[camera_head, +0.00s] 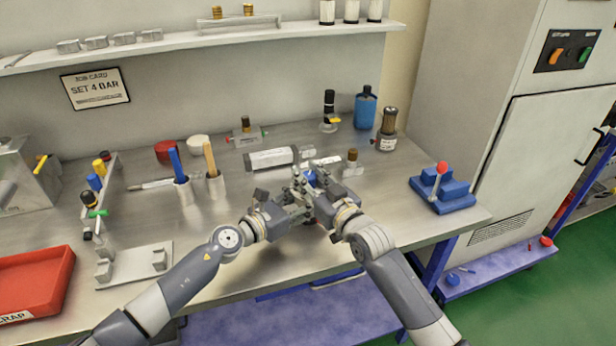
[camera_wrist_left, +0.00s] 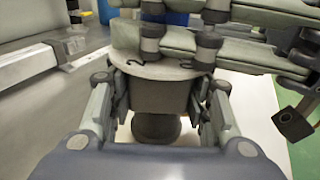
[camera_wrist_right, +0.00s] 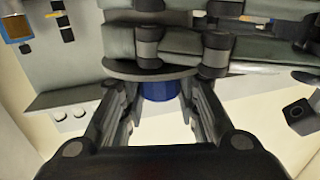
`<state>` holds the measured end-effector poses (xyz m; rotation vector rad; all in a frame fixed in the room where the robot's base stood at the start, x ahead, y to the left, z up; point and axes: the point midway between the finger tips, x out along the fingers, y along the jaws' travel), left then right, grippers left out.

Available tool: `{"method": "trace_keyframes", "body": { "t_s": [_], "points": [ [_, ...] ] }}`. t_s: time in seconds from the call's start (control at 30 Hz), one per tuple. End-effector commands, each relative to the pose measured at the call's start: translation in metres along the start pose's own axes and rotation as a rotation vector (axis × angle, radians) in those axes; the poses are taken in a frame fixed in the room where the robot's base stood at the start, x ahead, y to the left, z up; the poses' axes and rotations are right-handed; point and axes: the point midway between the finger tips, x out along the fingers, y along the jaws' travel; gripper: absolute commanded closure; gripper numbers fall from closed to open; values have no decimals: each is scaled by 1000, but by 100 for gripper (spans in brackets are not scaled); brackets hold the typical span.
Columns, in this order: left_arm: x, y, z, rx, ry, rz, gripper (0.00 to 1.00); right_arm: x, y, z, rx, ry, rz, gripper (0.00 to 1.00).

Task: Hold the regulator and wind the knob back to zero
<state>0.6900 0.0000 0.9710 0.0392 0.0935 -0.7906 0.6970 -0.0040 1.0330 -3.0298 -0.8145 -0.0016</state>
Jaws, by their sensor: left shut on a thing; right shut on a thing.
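The regulator shows in the left wrist view as a dark grey body (camera_wrist_left: 160,92) with a round dark part below it. My left gripper (camera_head: 296,203) is shut on this body, a finger on each side. The blue knob (camera_wrist_right: 160,91) shows in the right wrist view under a grey disc-like edge, and as a small blue patch in the head view (camera_head: 311,178). My right gripper (camera_head: 316,185) is shut on the knob. The two grippers are close together over the bench, and their fingers hide most of the regulator. The knob's reading cannot be seen.
A grey cylinder (camera_head: 271,159) lies just behind the grippers. Cups with a blue and an orange handle (camera_head: 215,184) stand left. A blue stepped block with a red-knobbed lever (camera_head: 447,193) is at right. A red scrap tray (camera_head: 38,287) is at far left.

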Motion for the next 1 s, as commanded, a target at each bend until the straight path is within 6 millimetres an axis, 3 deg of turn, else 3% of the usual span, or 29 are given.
{"method": "trace_keyframes", "body": {
  "t_s": [0.2, 0.23, 0.3, 0.73, 1.0],
  "points": [
    [0, 0, -4, -1, 6, -1, 76, 0, -1, 0, 3, 0, -1, 95],
    [0, 0, -4, -1, 6, -1, 76, 0, -1, 0, 3, 0, -1, 66],
    [0, 0, -4, -1, 6, -1, 76, 0, -1, 0, 3, 0, -1, 51],
    [0, -1, -4, -1, 6, -2, 76, -4, 0, 1, 2, -2, 1, 49],
    [0, -1, -4, -1, 7, -2, 76, -42, 0, 2, 1, -2, 1, 49]
  ]
}}
